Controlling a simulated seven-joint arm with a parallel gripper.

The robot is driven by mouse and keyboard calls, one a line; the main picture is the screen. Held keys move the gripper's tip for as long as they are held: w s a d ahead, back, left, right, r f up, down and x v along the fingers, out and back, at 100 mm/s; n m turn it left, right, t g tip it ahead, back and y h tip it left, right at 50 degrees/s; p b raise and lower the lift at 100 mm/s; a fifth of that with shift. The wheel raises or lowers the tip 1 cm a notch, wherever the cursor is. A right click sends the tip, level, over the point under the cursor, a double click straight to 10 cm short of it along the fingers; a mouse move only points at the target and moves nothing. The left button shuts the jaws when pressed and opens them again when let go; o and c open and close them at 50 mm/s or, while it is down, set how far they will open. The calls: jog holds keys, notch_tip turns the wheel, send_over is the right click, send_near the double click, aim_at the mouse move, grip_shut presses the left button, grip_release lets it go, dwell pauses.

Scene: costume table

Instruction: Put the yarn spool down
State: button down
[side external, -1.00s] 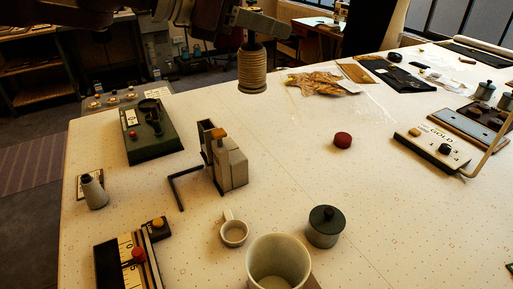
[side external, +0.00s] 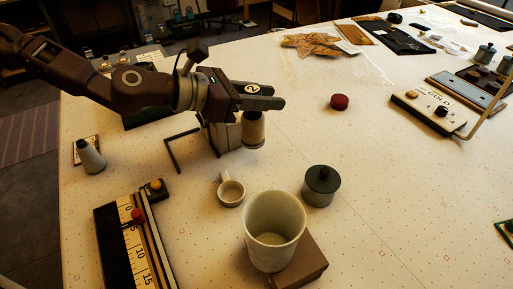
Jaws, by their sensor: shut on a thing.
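The fingers hide the spool's top. The spool's lower end is at or very close to the white dotted tabletop (side external: 290,150); I cannot tell whether it touches.
A small cup (side external: 231,192), a lidded grey pot (side external: 321,187) and a large pale cup (side external: 274,230) stand nearer. A red puck (side external: 339,102) is to the right, with clear table around it.

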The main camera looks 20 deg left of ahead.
aim_at(262, 127)
notch_tip(262, 127, down, 8)
jog(key=shift+r, duration=0.25)
jog(key=c, duration=1.1)
grip_release()
jog(key=shift+f, duration=0.15)
jog(key=shift+o, duration=0.2)
jog(key=shift+s+a+r, duration=0.15)
jog(key=shift+a+r, duration=0.05)
jog(key=v, duration=1.1)
jog(key=shift+a, duration=0.15)
